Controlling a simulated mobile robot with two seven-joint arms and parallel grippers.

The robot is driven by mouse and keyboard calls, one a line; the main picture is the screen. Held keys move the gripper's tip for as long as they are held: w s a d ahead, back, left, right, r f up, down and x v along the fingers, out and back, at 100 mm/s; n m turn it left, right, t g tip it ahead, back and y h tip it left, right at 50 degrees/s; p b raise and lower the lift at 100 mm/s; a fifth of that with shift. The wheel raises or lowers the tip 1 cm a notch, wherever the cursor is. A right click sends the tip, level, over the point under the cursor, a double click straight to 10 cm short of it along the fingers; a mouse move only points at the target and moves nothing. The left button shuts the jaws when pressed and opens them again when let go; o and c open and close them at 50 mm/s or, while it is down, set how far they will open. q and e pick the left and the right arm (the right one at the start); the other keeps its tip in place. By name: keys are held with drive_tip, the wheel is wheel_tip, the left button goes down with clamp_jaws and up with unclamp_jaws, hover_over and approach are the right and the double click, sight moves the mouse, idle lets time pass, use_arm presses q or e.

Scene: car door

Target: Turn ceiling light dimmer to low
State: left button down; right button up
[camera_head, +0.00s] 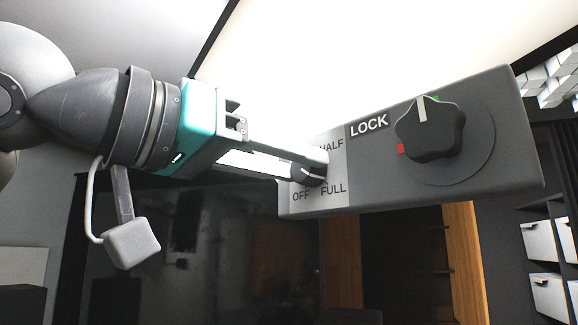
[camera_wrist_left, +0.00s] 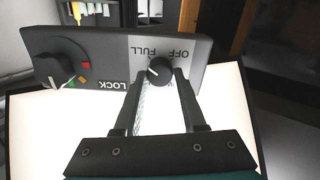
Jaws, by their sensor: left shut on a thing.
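The dimmer is a small black knob (camera_wrist_left: 159,70) on the pale label plate of a grey panel; it also shows in the head view (camera_head: 315,174). HALF, FULL and OFF are readable around it in the head view; the label area at its upper left is hidden behind my gripper. A white mark on the knob seems to point to the side between HALF and FULL. My left gripper (camera_head: 312,172) is shut on the knob, with one finger on each side, as the left wrist view (camera_wrist_left: 159,73) shows. My right gripper is not in view.
A larger black LOCK knob (camera_head: 430,128) with red and green marks sits to the right on the same panel (camera_head: 520,135). A bright ceiling light surface (camera_head: 330,60) lies behind. Shelves with white boxes (camera_head: 545,240) stand at the far right.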

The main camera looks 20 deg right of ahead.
use_arm(q)
drive_tip(key=n+b, duration=0.2)
drive_tip(key=n, duration=0.2)
drive_tip(key=shift+n, duration=0.3)
drive_tip(key=n+b, duration=0.1)
drive_tip(key=n, duration=0.3)
drive_tip(key=shift+w+f+n+b, duration=0.1)
drive_tip(key=shift+n+b, duration=0.2)
drive_tip(key=shift+b, duration=0.1)
drive_tip(key=n+b, duration=0.1)
drive_tip(key=n, duration=0.2)
drive_tip(key=n+b, duration=0.2)
drive_tip(key=n, duration=0.3)
drive_tip(key=shift+f, duration=0.15)
drive_tip(key=n+b, duration=0.1)
drive_tip(key=n, duration=0.2)
drive_tip(key=shift+n+b, duration=0.3)
drive_tip(key=shift+b, duration=0.05)
drive_tip(key=n+b, duration=0.1)
drive_tip(key=n, duration=0.3)
drive_tip(key=shift+f+n+b, duration=0.1)
drive_tip(key=shift+n+b, duration=0.2)
drive_tip(key=shift+b, duration=0.1)
drive_tip(key=n+b, duration=0.1)
drive_tip(key=n, duration=0.3)
drive_tip(key=shift+b, duration=0.35)
drive_tip(key=shift+n+b, duration=0.65)
drive_tip(key=shift+n, duration=1.55)
